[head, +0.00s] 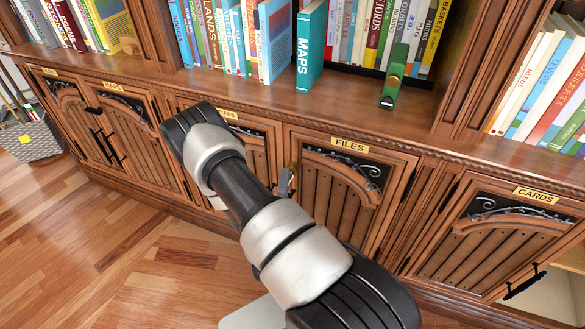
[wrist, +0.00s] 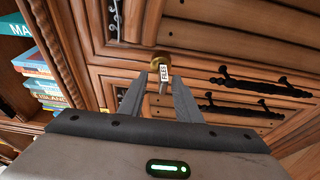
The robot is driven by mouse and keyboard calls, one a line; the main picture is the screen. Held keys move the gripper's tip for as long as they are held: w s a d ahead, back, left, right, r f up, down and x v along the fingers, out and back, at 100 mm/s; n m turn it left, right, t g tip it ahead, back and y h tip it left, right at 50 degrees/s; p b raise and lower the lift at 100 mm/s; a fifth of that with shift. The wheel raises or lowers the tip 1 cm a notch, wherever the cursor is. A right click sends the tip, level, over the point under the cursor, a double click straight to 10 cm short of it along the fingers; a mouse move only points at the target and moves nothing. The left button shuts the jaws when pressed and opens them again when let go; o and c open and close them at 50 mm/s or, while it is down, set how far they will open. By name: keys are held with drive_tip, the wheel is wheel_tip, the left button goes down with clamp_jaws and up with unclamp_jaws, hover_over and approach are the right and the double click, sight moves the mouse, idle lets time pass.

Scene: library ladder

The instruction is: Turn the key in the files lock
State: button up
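The files door (head: 335,195) carries a brass FILES label (head: 350,145) and is closed in the head view. At its upper left edge a small brass piece (head: 292,168) shows beside my gripper (head: 285,184), which is mostly behind my arm. In the wrist view a round brass lock or key head (wrist: 161,61) sits on the wood, with a white FILES tag (wrist: 163,74) just below it. My gripper (wrist: 159,84) has its fingertips on both sides of the tag, with a visible gap. The key's shape is mostly hidden.
The cards door (head: 490,235) at right stands ajar over a lighter interior. The maps door (head: 125,135) is at left. A green box-like object (head: 394,78) and a MAPS book (head: 310,47) stand on the ledge. The wooden floor (head: 130,250) is clear at left.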

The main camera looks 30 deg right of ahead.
drive_tip(key=p+v, duration=0.2)
drive_tip(key=v, duration=1.4)
drive_tip(key=shift+s, duration=0.25)
drive_tip(key=shift+a+r, duration=0.1)
